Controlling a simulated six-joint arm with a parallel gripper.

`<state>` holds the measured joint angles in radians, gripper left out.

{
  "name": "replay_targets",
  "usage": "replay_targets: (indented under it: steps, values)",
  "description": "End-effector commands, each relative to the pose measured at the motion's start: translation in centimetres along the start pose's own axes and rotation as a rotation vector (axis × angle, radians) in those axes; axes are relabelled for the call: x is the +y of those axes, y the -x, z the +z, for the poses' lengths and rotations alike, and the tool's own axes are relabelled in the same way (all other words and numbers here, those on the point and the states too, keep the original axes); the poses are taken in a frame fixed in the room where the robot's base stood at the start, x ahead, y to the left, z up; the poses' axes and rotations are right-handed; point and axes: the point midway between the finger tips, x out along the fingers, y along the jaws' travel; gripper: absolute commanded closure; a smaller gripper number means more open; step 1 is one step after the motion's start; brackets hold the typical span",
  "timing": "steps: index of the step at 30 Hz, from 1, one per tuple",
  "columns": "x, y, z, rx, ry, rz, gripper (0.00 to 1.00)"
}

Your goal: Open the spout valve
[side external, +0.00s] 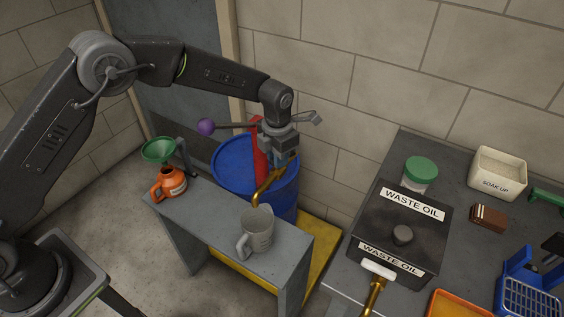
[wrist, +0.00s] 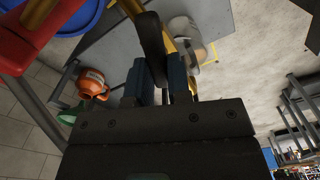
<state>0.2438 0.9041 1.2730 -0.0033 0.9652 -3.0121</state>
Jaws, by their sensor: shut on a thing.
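A red hand pump (side external: 260,151) stands on a blue drum (side external: 233,165). A curved brass spout (side external: 264,187) runs from it down towards a grey jug (side external: 258,232), which stands on the grey bench. In the wrist view the spout (wrist: 183,38) passes just right of my fingers, and the jug (wrist: 186,32) shows behind it. My gripper (side external: 283,158) is at the top of the spout. In the wrist view my gripper (wrist: 160,78) is shut on a dark lever (wrist: 152,42), which looks like the spout valve's handle. Its pivot is hidden, so its exact angle cannot be told.
An orange can (side external: 171,184) with a green funnel (side external: 158,150) stands at the bench's left end. The pump's lever ends in a purple knob (side external: 206,127) left of my gripper. A black waste oil box (side external: 432,222) and a soak-up tub (side external: 497,172) occupy the right-hand table.

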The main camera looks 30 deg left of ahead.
Motion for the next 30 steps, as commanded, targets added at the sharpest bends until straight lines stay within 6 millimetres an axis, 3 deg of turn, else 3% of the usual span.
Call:
replay_targets:
  steps: [1,2,7,15,24,30]
  values:
    - [0.1,0.1,0.0,-0.002,-0.001,0.0,1.0]
    - [0.1,0.1,0.0,-0.002,-0.001,0.001,0.79]
    - [0.1,0.1,0.0,-0.001,-0.001,0.0,0.63]
    - [0.0,0.2,0.0,-0.001,-0.002,0.0,0.63]
    - [0.0,2.1,0.1,-0.002,-0.002,0.0,0.63]
    - [0.0,2.2,0.0,-0.001,-0.002,0.0,0.63]
